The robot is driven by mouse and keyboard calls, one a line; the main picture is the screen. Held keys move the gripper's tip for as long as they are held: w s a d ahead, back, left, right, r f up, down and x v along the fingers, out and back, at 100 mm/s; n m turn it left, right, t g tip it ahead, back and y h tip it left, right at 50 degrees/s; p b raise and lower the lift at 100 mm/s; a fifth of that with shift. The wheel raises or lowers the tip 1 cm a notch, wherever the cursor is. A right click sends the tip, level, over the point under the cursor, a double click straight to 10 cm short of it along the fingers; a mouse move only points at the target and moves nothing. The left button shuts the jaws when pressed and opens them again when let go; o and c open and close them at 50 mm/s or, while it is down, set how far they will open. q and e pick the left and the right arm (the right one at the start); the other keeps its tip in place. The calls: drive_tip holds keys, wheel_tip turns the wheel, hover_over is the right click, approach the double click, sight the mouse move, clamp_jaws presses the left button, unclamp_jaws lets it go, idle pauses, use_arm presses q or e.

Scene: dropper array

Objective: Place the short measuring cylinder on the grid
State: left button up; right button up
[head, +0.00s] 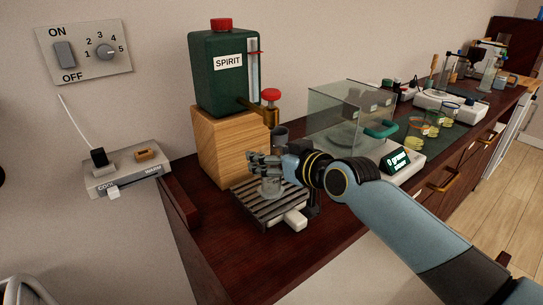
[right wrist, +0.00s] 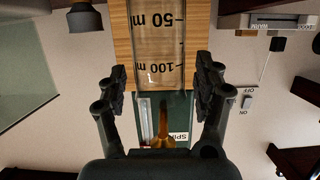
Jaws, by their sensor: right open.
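The short measuring cylinder (head: 271,187) is clear glass and appears to stand upright on the slatted grid (head: 250,196) in front of the wooden block. My right gripper (head: 262,163) is at its upper part, which the fingers partly hide in the head view. In the right wrist view, the cylinder (right wrist: 158,45) shows 50 and 100 ml marks and lies between the two fingers of the right gripper (right wrist: 160,78). The fingers are open, with a narrow gap on each side of the glass. My left gripper is in neither view.
A green SPIRIT tank (head: 222,75) with a red-handled tap (head: 270,97) stands on the wooden block (head: 228,145), above and behind the grid. A glass-cased balance (head: 345,115) is close on the right. The counter (head: 225,240) is clear in front of the grid.

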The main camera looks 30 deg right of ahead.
drive_tip(key=shift+r, duration=0.1)
drive_tip(key=shift+s+r, duration=0.1)
drive_tip(key=shift+s, duration=0.15)
drive_tip(key=p+v, duration=0.1)
drive_tip(key=v, duration=1)
drive_tip(key=shift+s, duration=0.25)
